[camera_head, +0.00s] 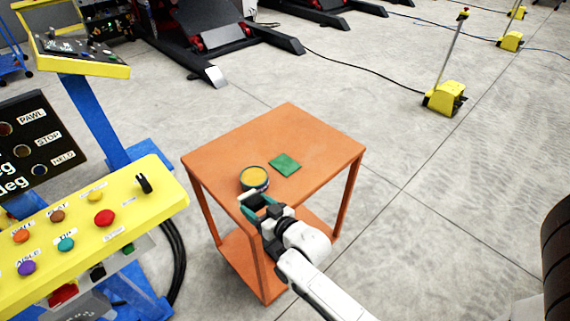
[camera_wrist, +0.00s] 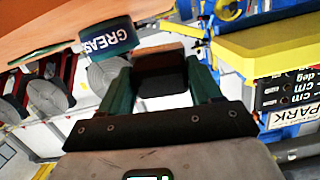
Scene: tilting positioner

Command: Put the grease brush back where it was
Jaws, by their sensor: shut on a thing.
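My gripper (camera_head: 258,204), with teal fingers, is at the near left edge of the orange table, just in front of the grease tin (camera_head: 254,178). In the wrist view my gripper (camera_wrist: 161,75) is shut on the grease brush (camera_wrist: 160,80), which shows as a dark block between the fingers with a pale part beyond. A pale bit of the brush (camera_head: 247,196) shows at the fingertips in the head view. The tin has a yellow top and a blue "GREASE" label (camera_wrist: 108,37) in the wrist view. Whether the brush touches the tin or table, I cannot tell.
A green square (camera_head: 285,164) lies on the orange table (camera_head: 325,150), right of the tin; the table's right and back are bare. A yellow control panel (camera_head: 150,200) with buttons stands close on the left. A yellow pedal unit (camera_head: 445,98) stands on the floor behind.

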